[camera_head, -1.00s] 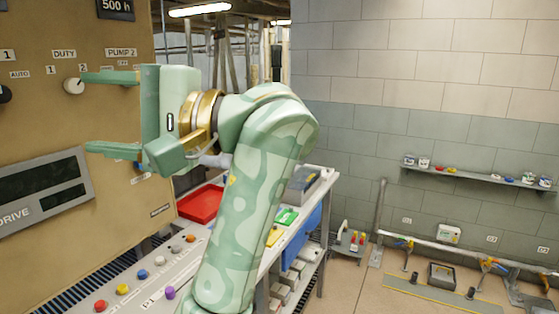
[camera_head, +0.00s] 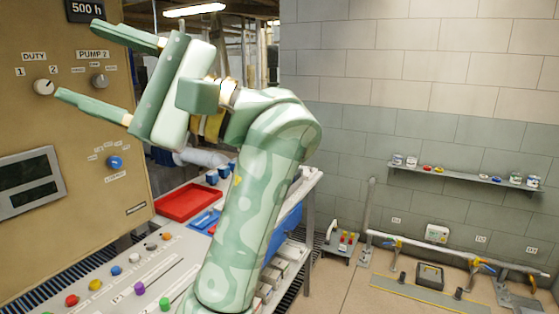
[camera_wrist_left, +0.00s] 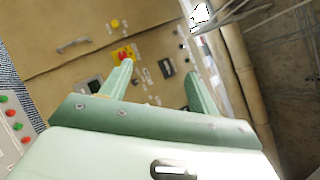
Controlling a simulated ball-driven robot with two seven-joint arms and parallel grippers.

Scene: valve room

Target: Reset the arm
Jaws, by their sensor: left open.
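My left gripper (camera_head: 78,60) is green and open, with two long fingers spread apart and nothing between them. In the head view it is raised and tilted in front of the tan control panel (camera_head: 100,160). Its lower fingertip appears near the white DUTY knob (camera_head: 43,87); I cannot tell whether they touch. In the left wrist view the open fingers (camera_wrist_left: 158,75) point towards the panel, where a red and yellow switch (camera_wrist_left: 122,54) shows. My right gripper is not in view.
A sloping console (camera_head: 110,270) with several coloured buttons lies below. A red tray (camera_head: 185,203) sits on the bench behind. A wall shelf (camera_head: 465,177) and floor pipes (camera_head: 420,247) are at the right. Open floor (camera_head: 345,290) shows right of my arm.

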